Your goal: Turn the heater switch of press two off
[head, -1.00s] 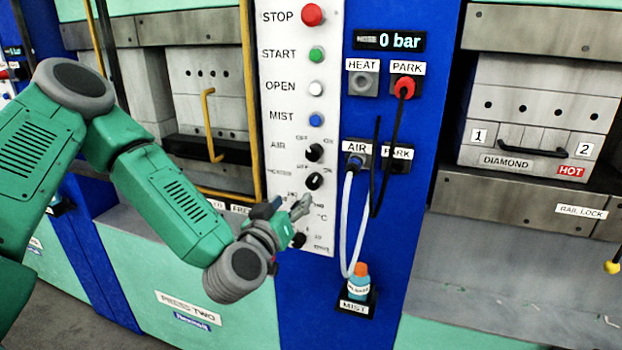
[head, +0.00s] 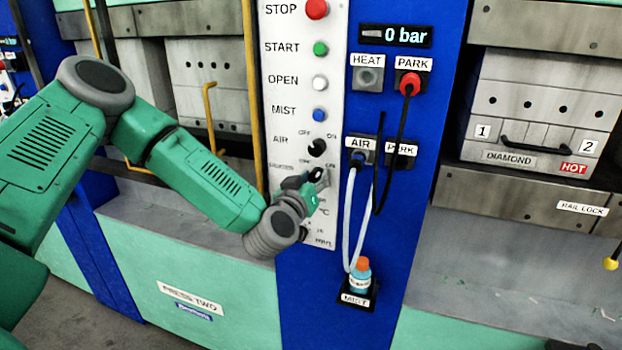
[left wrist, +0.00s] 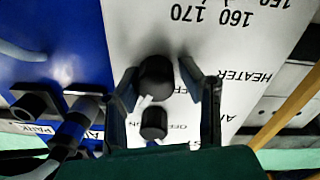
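The heater switch is a black round knob (left wrist: 156,78) beside the HEATER label in the left wrist view, where the panel appears upside down. A pale mark shows at its lower-left edge; whether it points to ON or OFF is unclear. My left gripper (left wrist: 166,76) is open, with one finger on each side of this knob; contact cannot be told. In the head view my left gripper (head: 314,184) is at press two's white panel (head: 293,100), largely covering the heater knob. My right gripper is not in view.
The black AIR knob (head: 317,147) sits just above the heater knob. The blue MIST button (head: 319,115) is higher up. Right of the panel, a white hose (head: 348,220) and a black cable (head: 393,150) hang down near a MIST bottle (head: 361,276).

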